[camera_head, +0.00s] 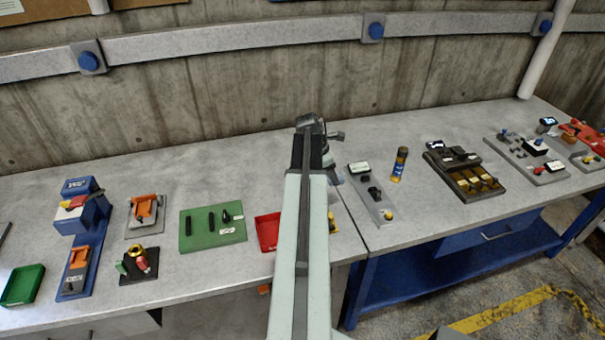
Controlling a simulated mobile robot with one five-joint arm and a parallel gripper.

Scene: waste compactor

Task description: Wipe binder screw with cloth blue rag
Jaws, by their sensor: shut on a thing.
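My arm reaches up the middle of the head view over the bench, and my gripper (334,168) is at its far end, just right of the arm and mostly hidden by it. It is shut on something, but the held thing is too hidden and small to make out. I cannot pick out a blue rag for certain. I cannot tell which part on the bench is the binder screw. A grey plate with dark knobs (374,204) lies just right of my gripper.
A red tray (268,232) is partly behind my arm. A green board (213,228), a blue fixture (76,240) and a green tray (22,286) stand left. The concrete wall (220,95) closes the back.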

